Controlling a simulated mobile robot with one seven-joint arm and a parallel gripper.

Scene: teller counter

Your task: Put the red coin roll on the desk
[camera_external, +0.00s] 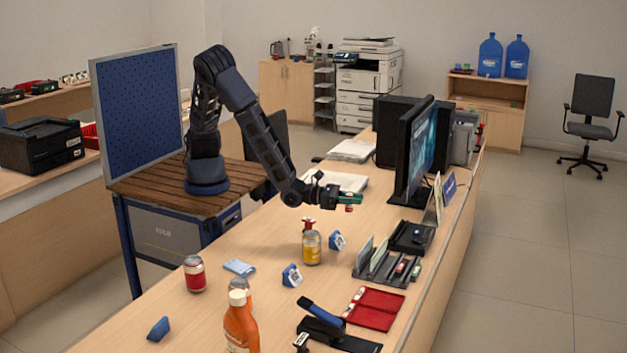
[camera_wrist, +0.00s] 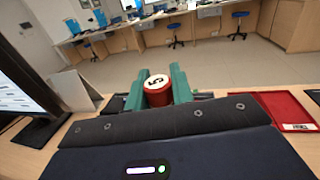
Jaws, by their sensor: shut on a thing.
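The red coin roll (camera_wrist: 158,94) has a white end marked 5 in the wrist view. My gripper (camera_wrist: 158,88) is shut on it, with a green finger on each side. In the external view, my gripper (camera_external: 350,199) holds the roll (camera_external: 349,208) above the wooden desk (camera_external: 200,325), near the monitor. The roll looks upright and apart from the desk top, though its lower end is hidden in the wrist view.
A monitor (camera_external: 422,150) stands right of my gripper. An organizer (camera_external: 385,268), a red tray (camera_external: 374,309) and a stapler (camera_external: 325,325) lie nearer the camera. Bottles and a can (camera_external: 195,274) stand on the desk. Bare desk shows between these things.

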